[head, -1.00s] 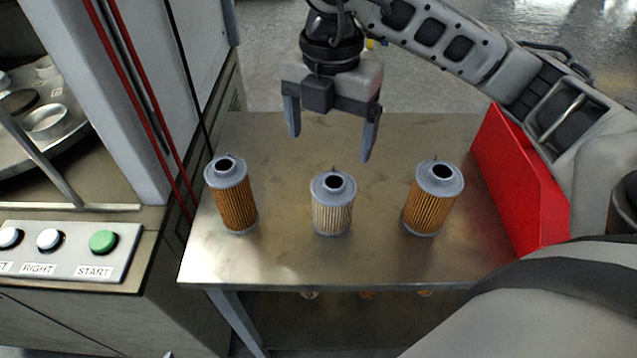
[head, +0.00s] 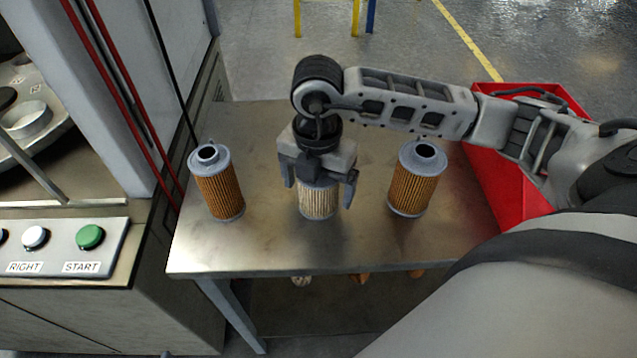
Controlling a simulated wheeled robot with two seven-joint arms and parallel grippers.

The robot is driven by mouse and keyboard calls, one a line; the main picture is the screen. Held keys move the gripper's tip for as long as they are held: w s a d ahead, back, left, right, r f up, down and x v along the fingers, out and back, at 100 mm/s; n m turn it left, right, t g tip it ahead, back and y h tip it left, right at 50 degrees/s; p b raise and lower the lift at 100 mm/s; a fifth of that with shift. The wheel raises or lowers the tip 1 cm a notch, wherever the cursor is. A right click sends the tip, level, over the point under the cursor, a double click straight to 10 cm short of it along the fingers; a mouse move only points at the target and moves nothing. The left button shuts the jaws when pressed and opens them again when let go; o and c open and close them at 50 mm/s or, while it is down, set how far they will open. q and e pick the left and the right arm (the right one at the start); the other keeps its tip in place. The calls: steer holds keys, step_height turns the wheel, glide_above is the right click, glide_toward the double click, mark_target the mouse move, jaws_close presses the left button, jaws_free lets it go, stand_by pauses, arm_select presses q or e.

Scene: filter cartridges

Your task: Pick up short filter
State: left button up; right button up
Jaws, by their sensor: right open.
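The short filter (head: 318,202) stands upright on the metal table, between two taller filters. It has pale cream pleats, and its grey top is hidden behind my right gripper. My right gripper (head: 319,196) points down over it, open, with one finger on each side of its upper part. I cannot tell whether the fingers touch it. A taller filter with orange-brown pleats (head: 219,190) stands to the left, and another (head: 413,186) stands to the right. My left gripper is not in view.
The metal table (head: 270,250) has free room in front of the filters. A red bin (head: 497,185) stands at its right edge, partly behind my arm. At the left is a machine with a button panel (head: 62,249) and red vertical rails.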

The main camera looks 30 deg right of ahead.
steer(key=shift+f, duration=0.2)
steer(key=c, duration=1)
steer(key=shift+r, duration=0.1)
